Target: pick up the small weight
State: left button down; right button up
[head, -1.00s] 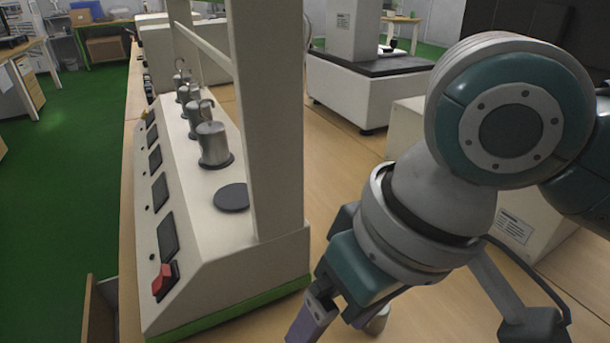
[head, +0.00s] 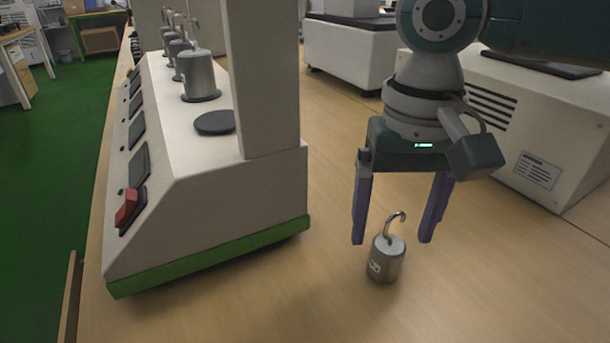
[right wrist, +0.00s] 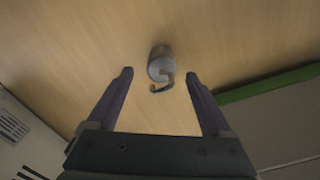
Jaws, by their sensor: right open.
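The small weight (head: 384,262) is a grey metal cylinder with a hook on top, standing upright on the wooden table. It also shows in the right wrist view (right wrist: 160,66), with its hook toward the gripper. My right gripper (head: 390,240) is open and points down, its two purple fingers apart at either side of the hook in the head view. In the right wrist view the weight appears just beyond and between the fingertips (right wrist: 160,78). Nothing is held. My left gripper is not in view.
A cream test machine (head: 200,210) with a green base and red switch (head: 126,207) stands left of the weight. Larger hooked weights (head: 198,76) sit on it beside an empty dark pad (head: 215,122). A white vented box (head: 530,130) stands at right. The table (head: 300,290) in front is clear.

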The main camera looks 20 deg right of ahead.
aim_at(390, 240)
jog(key=f, duration=0.2)
jog(key=f+b, duration=0.1)
jog(key=f, duration=0.1)
jog(key=shift+s+a+f, duration=0.15)
jog(key=shift+s+f, duration=0.05)
jog(key=shift+f, duration=0.05)
jog(key=shift+c, duration=0.4)
grip_shut()
jog(key=shift+r, duration=0.1)
